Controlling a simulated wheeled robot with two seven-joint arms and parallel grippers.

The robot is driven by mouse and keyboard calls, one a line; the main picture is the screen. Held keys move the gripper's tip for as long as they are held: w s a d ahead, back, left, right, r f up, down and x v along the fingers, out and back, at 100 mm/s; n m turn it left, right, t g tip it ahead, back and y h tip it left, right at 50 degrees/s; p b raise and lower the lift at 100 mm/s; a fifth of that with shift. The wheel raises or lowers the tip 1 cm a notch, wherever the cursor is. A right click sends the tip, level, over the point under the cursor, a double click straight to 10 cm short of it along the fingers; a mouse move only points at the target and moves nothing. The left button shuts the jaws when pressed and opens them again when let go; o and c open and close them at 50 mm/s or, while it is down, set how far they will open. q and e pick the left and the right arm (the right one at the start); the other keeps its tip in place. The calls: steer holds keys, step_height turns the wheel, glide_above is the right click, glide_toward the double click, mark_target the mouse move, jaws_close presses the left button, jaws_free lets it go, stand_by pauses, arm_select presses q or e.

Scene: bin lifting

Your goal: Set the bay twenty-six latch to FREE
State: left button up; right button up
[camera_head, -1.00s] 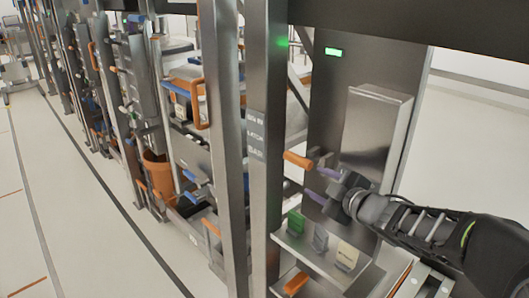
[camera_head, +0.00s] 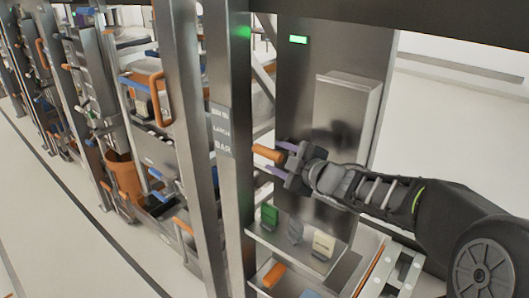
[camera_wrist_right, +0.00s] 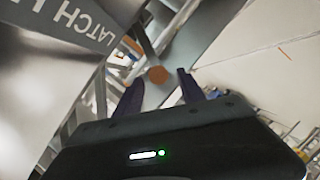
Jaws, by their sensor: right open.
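The latch shows as an orange-ended handle (camera_head: 266,153) jutting from the rack beside a grey upright; in the right wrist view its round orange end (camera_wrist_right: 158,75) lies between my fingers, a little ahead of them. My right gripper (camera_head: 275,158) has purple fingers, is open, and reaches in from the right at the handle. No contact can be made out. The right wrist view shows LATCH on the label (camera_wrist_right: 88,30) too. My left gripper is out of view.
A grey panel (camera_head: 347,110) with a green light (camera_head: 299,40) stands behind my arm. Below is a ledge with a green block (camera_head: 269,214), a grey block (camera_head: 295,230) and a cream block (camera_head: 323,243). Another orange handle (camera_head: 273,275) sits lower. An orange bin (camera_head: 124,178) stands left.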

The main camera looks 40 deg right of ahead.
mark_target(265, 152)
steer(key=x, duration=0.6)
steer(key=shift+w+f, duration=0.15)
steer(key=shift+w, duration=0.2)
steer(key=shift+c, duration=0.6)
jaws_close()
stand_by(0.5)
